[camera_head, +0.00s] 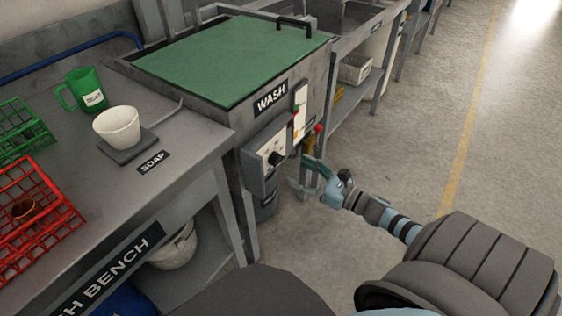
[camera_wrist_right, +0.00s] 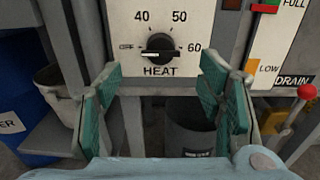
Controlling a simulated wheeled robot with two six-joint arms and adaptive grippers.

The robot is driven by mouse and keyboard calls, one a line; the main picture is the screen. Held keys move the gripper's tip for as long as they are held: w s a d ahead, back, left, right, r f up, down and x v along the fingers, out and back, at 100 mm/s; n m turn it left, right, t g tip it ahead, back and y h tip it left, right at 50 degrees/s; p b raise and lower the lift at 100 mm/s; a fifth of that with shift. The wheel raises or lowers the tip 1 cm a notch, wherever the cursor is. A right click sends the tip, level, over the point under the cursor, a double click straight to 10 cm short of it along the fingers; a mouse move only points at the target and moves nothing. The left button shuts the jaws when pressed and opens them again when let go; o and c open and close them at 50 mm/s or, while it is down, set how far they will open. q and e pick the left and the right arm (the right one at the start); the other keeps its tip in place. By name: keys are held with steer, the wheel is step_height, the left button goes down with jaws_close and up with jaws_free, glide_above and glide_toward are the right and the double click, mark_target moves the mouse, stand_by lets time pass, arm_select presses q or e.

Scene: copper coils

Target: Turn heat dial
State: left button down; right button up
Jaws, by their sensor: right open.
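The heat dial (camera_wrist_right: 160,48) is a black knob on a white panel marked OFF, 40, 50, 60 and HEAT, seen straight ahead in the right wrist view. Its white mark appears to be on the left, toward OFF. In the head view the dial (camera_head: 277,158) is on the control box on the front of the wash tank. My right gripper (camera_wrist_right: 165,100) is open and empty, its green-padded fingers spread to either side, just below and short of the dial. It also shows in the head view (camera_head: 308,180), right of the box. My left gripper is not in view.
The wash tank has a green lid (camera_head: 235,55). A level gauge (camera_wrist_right: 275,45) and a red-knobbed drain lever (camera_wrist_right: 306,92) are right of the dial. A grey bin (camera_wrist_right: 190,130) stands below. The bench (camera_head: 190,135) is at left; open floor lies right.

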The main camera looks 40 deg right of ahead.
mark_target(276, 160)
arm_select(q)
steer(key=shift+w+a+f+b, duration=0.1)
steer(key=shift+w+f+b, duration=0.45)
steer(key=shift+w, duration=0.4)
arm_select(e)
steer(key=x, duration=0.7)
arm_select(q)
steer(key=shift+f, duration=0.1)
arm_select(e)
steer(key=shift+w+f, duration=0.1)
steer(key=shift+c, duration=0.6)
steer(key=c, duration=1.1)
